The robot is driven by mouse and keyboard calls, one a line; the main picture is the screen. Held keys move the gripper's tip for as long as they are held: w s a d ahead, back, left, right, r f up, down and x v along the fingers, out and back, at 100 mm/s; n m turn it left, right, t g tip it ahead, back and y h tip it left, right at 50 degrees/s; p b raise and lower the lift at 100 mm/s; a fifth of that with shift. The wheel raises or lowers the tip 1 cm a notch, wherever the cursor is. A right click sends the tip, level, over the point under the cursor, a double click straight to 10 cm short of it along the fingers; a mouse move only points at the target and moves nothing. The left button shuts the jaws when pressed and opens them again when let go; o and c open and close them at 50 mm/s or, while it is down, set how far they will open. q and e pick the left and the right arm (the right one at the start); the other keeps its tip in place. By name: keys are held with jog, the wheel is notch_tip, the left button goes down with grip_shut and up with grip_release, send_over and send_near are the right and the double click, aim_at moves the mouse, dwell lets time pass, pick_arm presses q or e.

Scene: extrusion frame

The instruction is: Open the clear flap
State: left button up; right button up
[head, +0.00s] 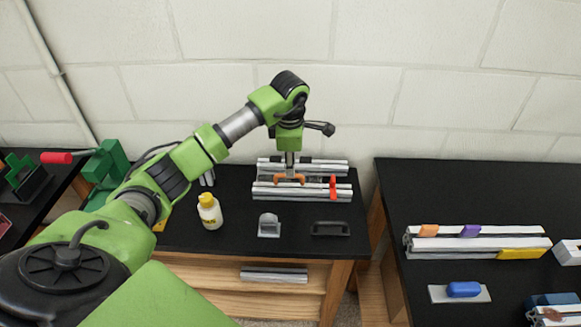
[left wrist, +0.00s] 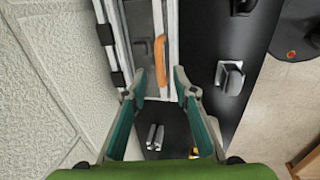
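The aluminium extrusion frame (head: 304,193) lies on the black middle table. The clear flap (left wrist: 143,50) shows as a greyish see-through pane between the rails in the left wrist view. An orange handle (head: 289,179) is on the frame; it also shows in the left wrist view (left wrist: 159,62). A red piece (head: 333,187) sits at the frame's right part. My left gripper (left wrist: 158,85) is open, with the orange handle appearing between and beyond its fingertips. In the head view the gripper (head: 290,167) is just above the handle; contact cannot be told. My right gripper is not in view.
A yellow-capped white bottle (head: 209,212), a grey bracket (head: 268,225) and a black handle (head: 330,229) stand in front of the frame. Short metal profiles (left wrist: 155,137) lie beside it. A right table (head: 480,195) holds more parts. A block wall (head: 370,90) is close behind.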

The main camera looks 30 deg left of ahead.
pick_arm(q)
jog(key=shift+w+a+f+p, duration=0.1)
jog(key=shift+w+f+p, duration=0.1)
jog(key=shift+f, duration=0.75)
jog(key=shift+w+a+f+p, duration=0.1)
jog(key=shift+w+f, duration=0.05)
jog(key=shift+f, duration=0.8)
grip_shut()
jog(key=shift+r, duration=0.1)
